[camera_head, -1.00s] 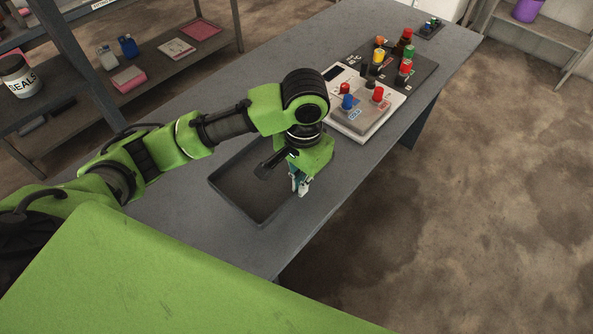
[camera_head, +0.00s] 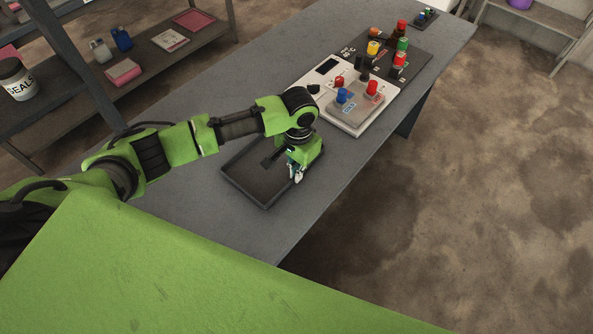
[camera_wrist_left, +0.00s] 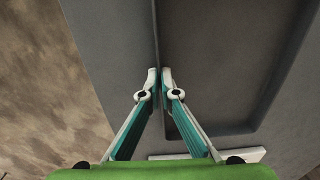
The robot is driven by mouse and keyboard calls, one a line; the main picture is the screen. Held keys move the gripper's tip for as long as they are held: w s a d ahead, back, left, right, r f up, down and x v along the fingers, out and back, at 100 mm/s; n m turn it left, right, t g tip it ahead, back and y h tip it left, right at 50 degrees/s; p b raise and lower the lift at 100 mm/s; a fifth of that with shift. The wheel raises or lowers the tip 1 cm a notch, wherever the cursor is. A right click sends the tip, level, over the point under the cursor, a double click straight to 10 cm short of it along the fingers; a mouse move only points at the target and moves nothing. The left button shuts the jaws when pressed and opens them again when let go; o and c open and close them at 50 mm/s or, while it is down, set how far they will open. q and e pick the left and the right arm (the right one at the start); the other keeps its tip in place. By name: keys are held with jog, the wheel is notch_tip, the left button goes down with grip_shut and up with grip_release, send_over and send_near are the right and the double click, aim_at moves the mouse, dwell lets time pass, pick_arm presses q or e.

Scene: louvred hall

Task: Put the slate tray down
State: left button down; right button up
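The slate tray (camera_head: 252,182) is a dark, shallow, empty rectangle with raised walls. In the head view it lies level at the near part of the grey table, and I cannot tell whether a small gap is left under it. My left gripper (camera_head: 296,177) points down at the tray's right side. In the left wrist view its fingertips (camera_wrist_left: 159,76) are closed on the tray's wall, with the tray's floor (camera_wrist_left: 222,60) to the right. My arm hides the tray's far side. My right gripper is in no view.
A white control box (camera_head: 345,108) with red and blue knobs stands just beyond the tray on the table (camera_head: 215,110). A dark board (camera_head: 415,62) with several coloured buttons lies behind it. A shelf (camera_head: 150,70) with small goods runs along the left. Bare table lies around the tray.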

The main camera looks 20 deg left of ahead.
pick_arm(q)
jog(key=c, duration=2.3)
grip_release()
jog(key=shift+f, duration=0.1)
notch_tip(320, 180, up, 12)
jog(key=shift+d+r+b, duration=0.15)
jog(key=shift+r+b, duration=0.05)
jog(key=shift+b, duration=0.9)
jog(key=shift+f, duration=0.1)
